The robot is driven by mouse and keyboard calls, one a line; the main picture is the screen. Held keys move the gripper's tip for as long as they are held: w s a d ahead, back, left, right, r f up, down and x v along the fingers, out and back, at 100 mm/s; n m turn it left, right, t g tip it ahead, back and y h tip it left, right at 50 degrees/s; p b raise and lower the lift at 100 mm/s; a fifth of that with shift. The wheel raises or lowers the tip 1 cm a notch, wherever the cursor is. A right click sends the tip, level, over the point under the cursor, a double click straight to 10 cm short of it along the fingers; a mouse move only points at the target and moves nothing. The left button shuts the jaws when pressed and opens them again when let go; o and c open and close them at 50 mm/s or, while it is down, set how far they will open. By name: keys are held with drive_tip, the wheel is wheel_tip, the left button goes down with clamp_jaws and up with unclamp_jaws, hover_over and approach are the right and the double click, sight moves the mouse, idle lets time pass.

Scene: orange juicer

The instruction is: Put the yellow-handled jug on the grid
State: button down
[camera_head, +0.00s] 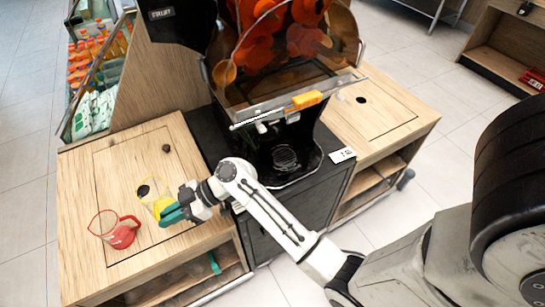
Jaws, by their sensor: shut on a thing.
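The yellow-handled jug (156,190) is clear with a yellow rim and stands over the left wooden counter. My gripper (172,211) reaches it from the right. Its green-tipped fingers are shut on the jug's yellow handle, which they partly cover. I cannot tell if the jug touches the counter. The dark round grid (286,157) lies at the foot of the black juicer, to the right of the jug and beyond my arm. Nothing stands on the grid.
A red-handled jug (118,231) stands left of my gripper. The juicer's clear cover with an orange handle (306,99) hangs above the grid. A price card (342,155) stands right of the grid. The right counter (378,115) is mostly clear.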

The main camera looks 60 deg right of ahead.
drive_tip(key=s+f+m+t+h, duration=0.4)
drive_tip(key=s+f+m+h, duration=0.2)
drive_tip(key=m+h, duration=0.3)
drive_tip(key=shift+s+f+m+t+h, duration=0.15)
drive_tip(key=shift+s+m+t+h, duration=0.25)
drive_tip(key=shift+h, duration=0.3)
drive_tip(key=shift+a, duration=0.2)
